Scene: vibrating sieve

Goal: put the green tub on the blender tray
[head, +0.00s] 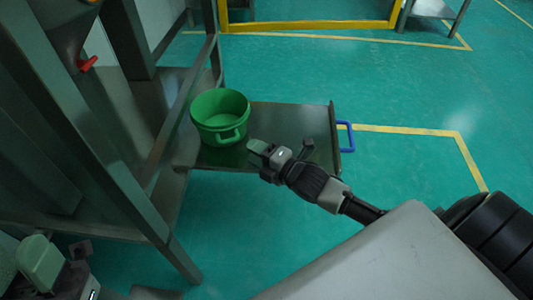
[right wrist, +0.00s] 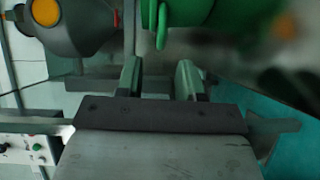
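The green tub (head: 219,128) stands upright on a flat grey metal tray (head: 290,118) with a blue handle, near the tray's left side. The tub looks empty, and its side handle faces me. My right gripper (head: 259,149) is over the tray, just right of the tub and apart from it. In the right wrist view the two fingers (right wrist: 158,77) are spread with nothing between them. The tub (right wrist: 188,10) and its handle show beyond the fingertips. My left gripper (head: 45,265) is at the lower left, seen side-on; its opening is hidden.
A grey metal frame (head: 110,180) with posts stands left of the tray. A red lever (head: 88,63) shows at upper left. The right wrist view shows a grey vessel with an orange cap (right wrist: 46,11) and a control panel (right wrist: 35,149). Green floor (head: 400,90) is clear on the right.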

